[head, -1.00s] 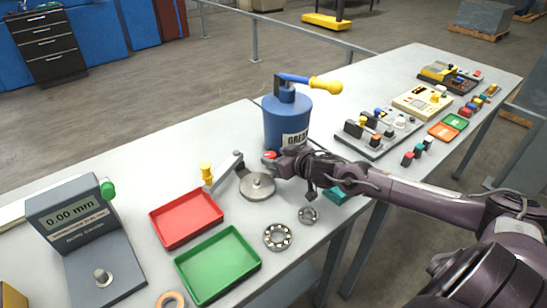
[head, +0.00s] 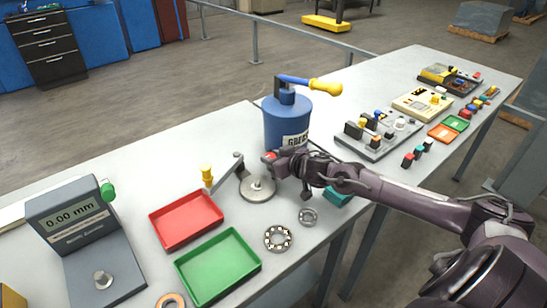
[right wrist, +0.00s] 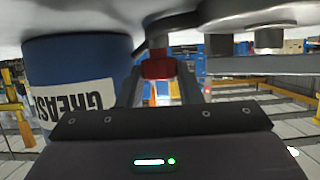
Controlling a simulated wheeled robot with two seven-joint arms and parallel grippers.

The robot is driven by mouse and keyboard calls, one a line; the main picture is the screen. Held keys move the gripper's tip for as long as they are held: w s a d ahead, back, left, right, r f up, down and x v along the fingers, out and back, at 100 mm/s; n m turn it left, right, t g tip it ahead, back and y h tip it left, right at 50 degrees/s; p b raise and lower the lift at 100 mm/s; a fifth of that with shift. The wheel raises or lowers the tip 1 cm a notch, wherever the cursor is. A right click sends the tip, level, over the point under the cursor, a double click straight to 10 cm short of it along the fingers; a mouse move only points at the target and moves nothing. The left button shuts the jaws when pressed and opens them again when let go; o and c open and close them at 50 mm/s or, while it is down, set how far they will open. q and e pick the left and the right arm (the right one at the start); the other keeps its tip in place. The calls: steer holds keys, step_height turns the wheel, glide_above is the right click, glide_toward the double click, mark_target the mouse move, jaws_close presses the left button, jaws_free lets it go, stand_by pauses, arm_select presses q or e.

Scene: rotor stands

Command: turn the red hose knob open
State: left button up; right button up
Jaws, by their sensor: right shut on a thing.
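The red hose knob (head: 269,156) sits low at the front of the blue grease drum (head: 287,122), beside the round grey plate. My right gripper (head: 274,161) reaches it from the right and is shut on it; the fingers partly hide the knob. In the right wrist view, the picture is upside down and the red knob (right wrist: 157,69) sits between the two dark fingers, next to the drum (right wrist: 75,65) with its GREASE label. How far the knob is turned cannot be told. My left gripper is not in view.
The round grey plate with a crank (head: 257,187) stands just left of my gripper. A red tray (head: 187,243), a green tray (head: 218,291), a bearing (head: 277,238) and a smaller ring (head: 308,217) lie nearby. A teal block (head: 338,197) lies under my right arm.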

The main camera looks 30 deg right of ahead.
steer(key=shift+d+r+n+y+p, duration=0.1)
steer(key=shift+n+y+p, duration=0.2)
steer(key=shift+n+y, duration=0.1)
steer(key=shift+d+n+y, duration=0.1)
steer(key=shift+n+y, duration=0.4)
steer(key=shift+y, duration=0.1)
steer(key=shift+w+d+n+g+y+b, duration=0.1)
steer(key=shift+n+g+y+b, duration=0.25)
steer(key=shift+n+y, duration=0.5)
steer(key=shift+n+g+y, duration=0.35)
steer(key=shift+n+y, duration=0.2)
steer(key=shift+y, duration=0.2)
steer(key=o, duration=1)
